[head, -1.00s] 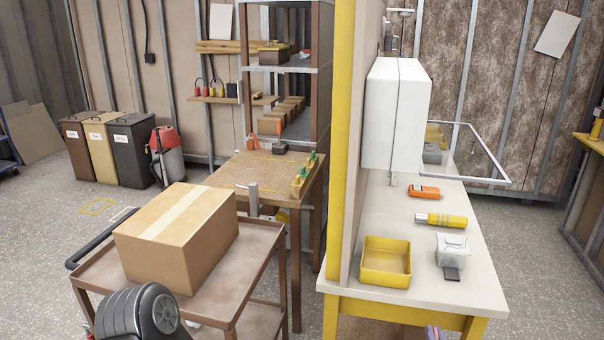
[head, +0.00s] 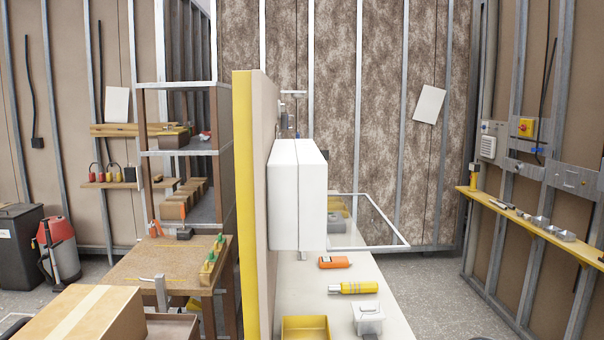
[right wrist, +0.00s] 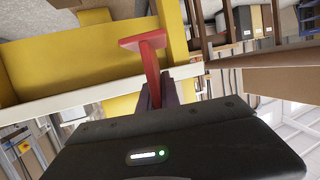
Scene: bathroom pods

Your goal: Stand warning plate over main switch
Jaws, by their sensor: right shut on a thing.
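In the right wrist view my right gripper (right wrist: 155,92) is shut on a red piece (right wrist: 151,66) with a narrow stem and a wider flat end. It is likely the warning plate seen nearly edge-on; its face and any lettering are hidden. A yellow box with a red knob (head: 526,127), which looks like the main switch, is on the right-hand wall in the head view, above a yellow shelf ledge (head: 510,207). My right gripper is outside the head view, well away from that wall. My left gripper is in neither view.
A white-topped bench (head: 300,300) holds a yellow tray (head: 305,328), an orange device (head: 335,262) and a yellow tool (head: 353,288). A partition (head: 246,200) and white cabinet (head: 297,195) stand beside it. Several small items lie on the ledge. Grey floor (head: 430,285) is open between bench and ledge.

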